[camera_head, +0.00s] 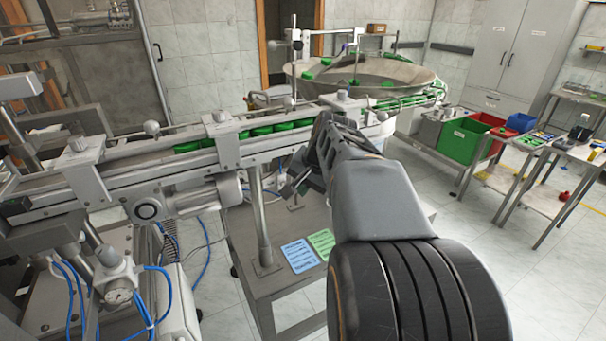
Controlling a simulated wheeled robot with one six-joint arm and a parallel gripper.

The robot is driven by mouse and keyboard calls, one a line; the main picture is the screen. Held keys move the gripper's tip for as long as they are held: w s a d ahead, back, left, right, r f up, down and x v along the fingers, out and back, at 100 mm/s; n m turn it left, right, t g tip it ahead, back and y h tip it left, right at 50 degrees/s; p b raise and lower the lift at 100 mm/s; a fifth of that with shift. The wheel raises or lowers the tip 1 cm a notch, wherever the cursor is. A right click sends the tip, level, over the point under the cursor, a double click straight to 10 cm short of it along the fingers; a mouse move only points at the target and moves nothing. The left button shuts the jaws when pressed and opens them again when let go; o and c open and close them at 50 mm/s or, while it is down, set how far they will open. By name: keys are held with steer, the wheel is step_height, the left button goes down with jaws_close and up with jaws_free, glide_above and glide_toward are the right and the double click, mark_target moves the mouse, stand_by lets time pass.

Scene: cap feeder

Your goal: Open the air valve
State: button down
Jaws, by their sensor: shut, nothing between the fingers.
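My gripper (326,132) is in the middle of the picture, in front of the cap rail. It is shut and empty, and my wrist hides what lies directly behind it. I cannot clearly pick out the air valve. A round pressure gauge (118,294) on a pale fitting with blue air hoses (148,310) is at the lower left, well away from my gripper. A small dark fitting (290,187) shows below the rail, just left of my gripper; I cannot tell what it is.
The rail (120,168) carries green caps (262,131) and runs across the view to a large feeder bowl (400,70). A metal table (285,285) with blue and green cards stands below. A green bin (464,141) is on the right.

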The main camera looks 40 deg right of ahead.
steer(key=d+r+m+t, duration=0.1)
steer(key=d+r+m, duration=0.3)
steer(key=d, duration=0.5)
steer(key=w+d+r+p+x, duration=0.1)
steer(key=w+p+x, duration=0.1)
steer(key=x, duration=1.1)
steer(key=shift+w+a+m+p, duration=0.25)
steer(key=shift+m+p, duration=0.05)
steer(key=shift+p, duration=0.3)
steer(key=shift+a, duration=0.1)
